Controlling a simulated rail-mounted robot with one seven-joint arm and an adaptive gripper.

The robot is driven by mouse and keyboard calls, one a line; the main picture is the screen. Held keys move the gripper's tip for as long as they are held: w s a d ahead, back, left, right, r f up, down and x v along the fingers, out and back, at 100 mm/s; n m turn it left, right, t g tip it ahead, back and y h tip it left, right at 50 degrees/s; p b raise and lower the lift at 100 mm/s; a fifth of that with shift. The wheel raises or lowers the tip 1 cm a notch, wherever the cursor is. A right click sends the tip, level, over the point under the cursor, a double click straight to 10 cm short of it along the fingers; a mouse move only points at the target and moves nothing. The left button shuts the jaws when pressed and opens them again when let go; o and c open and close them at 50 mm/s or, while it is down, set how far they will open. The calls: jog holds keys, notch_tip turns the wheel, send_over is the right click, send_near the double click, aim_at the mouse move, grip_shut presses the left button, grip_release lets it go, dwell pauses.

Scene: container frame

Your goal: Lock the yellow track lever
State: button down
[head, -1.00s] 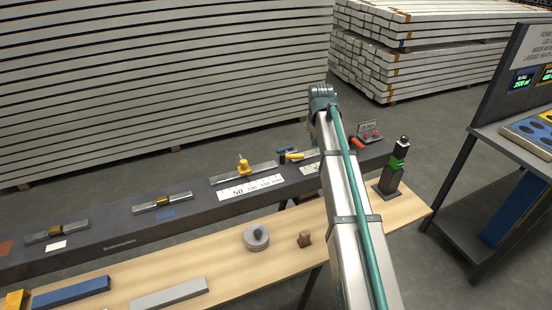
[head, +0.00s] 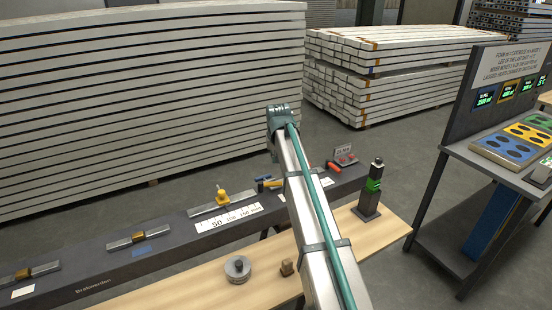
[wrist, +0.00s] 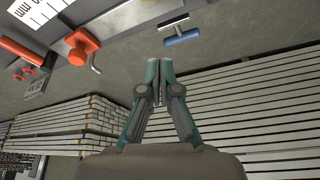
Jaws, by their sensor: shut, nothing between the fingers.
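On the dark beam, a yellow clamp-like piece (head: 222,196) stands on a short metal track (head: 205,208) beside a white scale plate. To its right, a yellow handle (head: 272,184) lies next to a blue part, partly hidden by my arm. I cannot tell from its shape whether either yellow part is locked. My gripper (wrist: 160,68) is shut and empty in the wrist view, held in the air. There, a red-orange lever (wrist: 82,45) and a blue handle (wrist: 182,37) lie beyond the fingertips, apart from them. No yellow lever is clear in the wrist view.
A dark post with a green band (head: 373,187) stands at the right end of the wooden bench (head: 340,235). A round grey weight (head: 237,268) and a small brown block (head: 287,267) sit on it. A control desk (head: 490,160) is at right; stacked beams stand behind.

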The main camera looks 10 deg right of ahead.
aim_at(271, 187)
jog(key=p+x, duration=0.1)
jog(key=x, duration=0.5)
jog(key=shift+w+f+p, duration=0.15)
jog(key=shift+f+p, duration=0.1)
jog(key=shift+p, duration=0.05)
jog(key=s, duration=0.1)
jog(key=s+f+p, duration=0.1)
jog(key=shift+s+a+f, duration=0.1)
jog(key=shift+s+f, duration=0.05)
jog(key=shift+s, duration=0.25)
jog(key=shift+s+f, duration=0.2)
jog(key=shift+s, duration=0.3)
